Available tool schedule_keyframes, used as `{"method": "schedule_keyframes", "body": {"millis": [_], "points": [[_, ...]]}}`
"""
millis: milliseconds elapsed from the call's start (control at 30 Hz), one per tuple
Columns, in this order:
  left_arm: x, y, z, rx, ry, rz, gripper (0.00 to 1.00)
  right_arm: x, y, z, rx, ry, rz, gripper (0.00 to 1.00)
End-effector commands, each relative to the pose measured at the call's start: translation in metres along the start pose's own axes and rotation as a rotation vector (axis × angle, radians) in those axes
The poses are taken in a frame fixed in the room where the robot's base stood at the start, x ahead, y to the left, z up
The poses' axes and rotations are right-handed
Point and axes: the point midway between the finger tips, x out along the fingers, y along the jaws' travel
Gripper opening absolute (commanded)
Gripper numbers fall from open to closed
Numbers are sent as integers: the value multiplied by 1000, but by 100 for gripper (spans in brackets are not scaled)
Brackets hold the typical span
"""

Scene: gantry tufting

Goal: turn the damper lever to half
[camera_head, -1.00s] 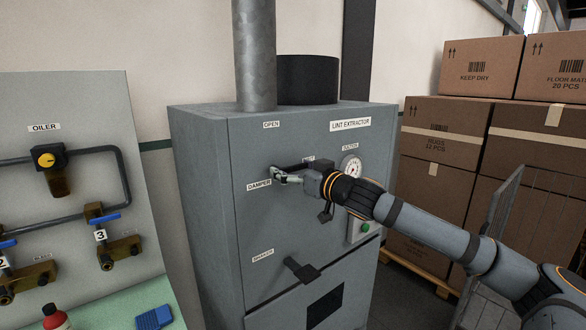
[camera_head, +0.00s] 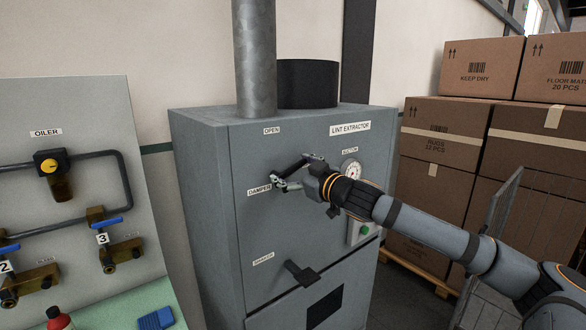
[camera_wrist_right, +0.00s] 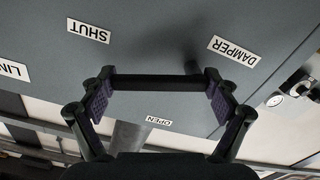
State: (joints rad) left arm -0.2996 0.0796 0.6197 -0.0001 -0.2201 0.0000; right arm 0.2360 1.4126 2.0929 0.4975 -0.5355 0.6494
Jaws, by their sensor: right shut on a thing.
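The damper lever (camera_head: 291,168) is a black bar on the grey lint extractor's front, just right of the DAMPER label (camera_head: 259,191). It slants up to the right, between level and upright. My right gripper (camera_head: 296,173) is at the lever, shut on it. In the right wrist view the lever (camera_wrist_right: 155,82) runs lengthwise between the two finger pads of the gripper (camera_wrist_right: 160,97). The OPEN label (camera_head: 272,130) is above the lever. The SHUT label (camera_wrist_right: 88,31) shows in the wrist view. My left gripper is not in view.
A suction gauge (camera_head: 351,170) and a green button (camera_head: 365,230) sit right of the lever. A shaker handle (camera_head: 302,273) sticks out below. An oiler panel (camera_head: 100,190) stands at left, stacked cartons (camera_head: 440,150) and a wire cage at right.

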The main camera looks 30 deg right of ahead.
Motion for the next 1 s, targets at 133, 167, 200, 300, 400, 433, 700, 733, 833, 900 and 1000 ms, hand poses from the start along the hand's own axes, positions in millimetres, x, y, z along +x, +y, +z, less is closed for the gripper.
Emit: {"method": "schedule_keyframes", "body": {"millis": [133, 167, 200, 300, 400, 433, 700, 733, 833, 900, 1000], "points": [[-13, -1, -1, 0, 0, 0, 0, 0, 1, -10, -121, 3, 0, 32], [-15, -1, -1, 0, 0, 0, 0, 0, 1, -10, -144, 3, 0, 32], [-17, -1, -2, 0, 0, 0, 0, 0, 1, -11, -175, 3, 0, 32], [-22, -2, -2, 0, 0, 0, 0, 0, 0, -14, -247, 3, 0, 32], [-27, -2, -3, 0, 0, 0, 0, 0, 0, -15, -307, 4, 0, 32], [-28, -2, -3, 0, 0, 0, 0, 0, 0, -16, -323, 4, 1, 32], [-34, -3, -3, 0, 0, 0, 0, 0, -2, -18, -421, 4, 1, 32], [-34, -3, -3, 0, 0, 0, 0, 0, -2, -18, -427, 4, 1, 32], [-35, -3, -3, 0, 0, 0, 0, 0, -2, -18, -440, 4, 1, 32], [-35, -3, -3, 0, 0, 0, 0, 0, -2, -18, -445, 5, 2, 32], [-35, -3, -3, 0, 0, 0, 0, 0, -2, -18, -448, 5, 2, 32]]}}
